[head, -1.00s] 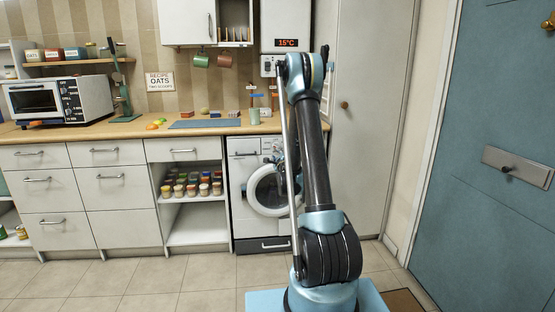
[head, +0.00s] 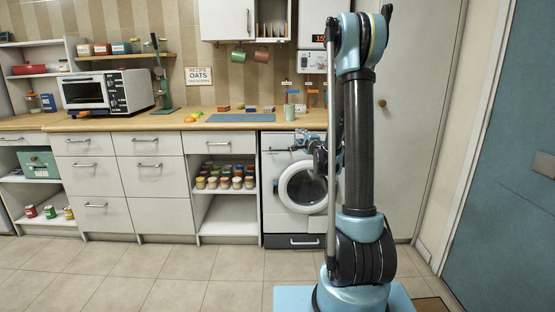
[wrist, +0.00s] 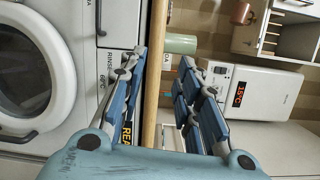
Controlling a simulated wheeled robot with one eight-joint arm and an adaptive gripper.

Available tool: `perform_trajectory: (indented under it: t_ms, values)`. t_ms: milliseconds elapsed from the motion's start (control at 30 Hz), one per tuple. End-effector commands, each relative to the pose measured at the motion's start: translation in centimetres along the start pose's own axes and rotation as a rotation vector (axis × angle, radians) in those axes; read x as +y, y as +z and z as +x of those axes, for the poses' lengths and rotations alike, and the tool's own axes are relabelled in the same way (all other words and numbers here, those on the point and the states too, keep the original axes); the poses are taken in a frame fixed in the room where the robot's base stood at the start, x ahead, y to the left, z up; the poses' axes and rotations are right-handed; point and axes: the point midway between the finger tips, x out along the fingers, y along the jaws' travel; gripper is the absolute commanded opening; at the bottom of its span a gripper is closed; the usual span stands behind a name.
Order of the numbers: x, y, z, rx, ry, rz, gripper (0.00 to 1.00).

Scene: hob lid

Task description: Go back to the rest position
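My arm stands upright at the right of the head view, its upper part bent over. My gripper (head: 303,141) shows partly at its left, in front of the white washing machine (head: 300,188). In the wrist view my gripper (wrist: 163,72) has its two blue fingers spread apart. Nothing is held between them; the worktop edge shows behind the gap. The washing machine door (wrist: 35,75) fills the left of that sideways view.
A worktop (head: 110,123) runs along the wall with a toaster oven (head: 108,92), a blue mat (head: 240,118) and a pale green cup (head: 289,112). Open shelves below hold several jars (head: 225,182). The tiled floor (head: 130,270) in front is clear. A blue door (head: 510,150) stands at the right.

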Motion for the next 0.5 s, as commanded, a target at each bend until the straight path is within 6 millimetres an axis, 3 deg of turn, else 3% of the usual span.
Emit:
perform_trajectory:
  t_ms: [200,500]
  values:
    - [-1.9,3.9,-3.7,-0.112,0.072,-0.182,0.31]
    - [-1.9,8.2,-9.9,-0.26,0.201,-0.422,0.31]
